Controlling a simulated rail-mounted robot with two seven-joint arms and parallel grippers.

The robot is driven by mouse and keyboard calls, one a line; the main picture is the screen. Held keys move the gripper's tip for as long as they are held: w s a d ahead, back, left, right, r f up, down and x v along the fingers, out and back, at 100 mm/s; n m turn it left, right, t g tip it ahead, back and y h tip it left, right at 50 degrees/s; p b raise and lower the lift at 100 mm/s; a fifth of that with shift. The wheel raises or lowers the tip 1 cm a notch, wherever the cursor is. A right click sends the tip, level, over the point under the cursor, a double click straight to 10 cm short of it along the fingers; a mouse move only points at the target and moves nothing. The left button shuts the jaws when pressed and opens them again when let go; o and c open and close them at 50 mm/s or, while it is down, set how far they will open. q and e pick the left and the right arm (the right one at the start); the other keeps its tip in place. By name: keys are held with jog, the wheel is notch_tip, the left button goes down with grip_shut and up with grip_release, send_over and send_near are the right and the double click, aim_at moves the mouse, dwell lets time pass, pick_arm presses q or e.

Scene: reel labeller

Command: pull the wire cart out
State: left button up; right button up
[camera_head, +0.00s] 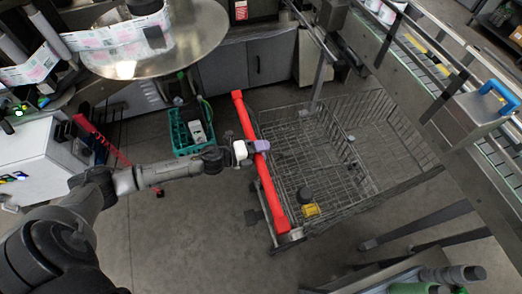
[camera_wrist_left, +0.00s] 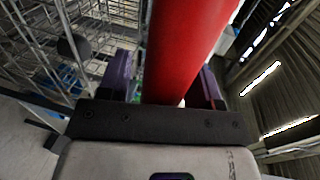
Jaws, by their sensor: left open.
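The wire cart (camera_head: 330,165) stands on the floor right of centre in the head view, with a long red handle bar (camera_head: 272,192) along its left side. My left gripper (camera_head: 258,147) is at the middle of the red bar. In the left wrist view the red bar (camera_wrist_left: 185,50) passes between the purple fingers of my left gripper (camera_wrist_left: 165,85), one on each side. The jaws are open around the bar; I cannot tell whether they touch it. The cart's wire mesh (camera_wrist_left: 50,45) also shows at the left of that view. My right gripper is not in view.
A green crate (camera_head: 190,135) stands on the floor left of the bar. A conveyor frame (camera_head: 440,75) runs along the right, with its legs beyond the cart. A round metal table (camera_head: 190,45) is at the upper left. The floor left of the cart's lower end is clear.

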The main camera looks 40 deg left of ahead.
pick_arm(q)
grip_shut()
dwell(0.4)
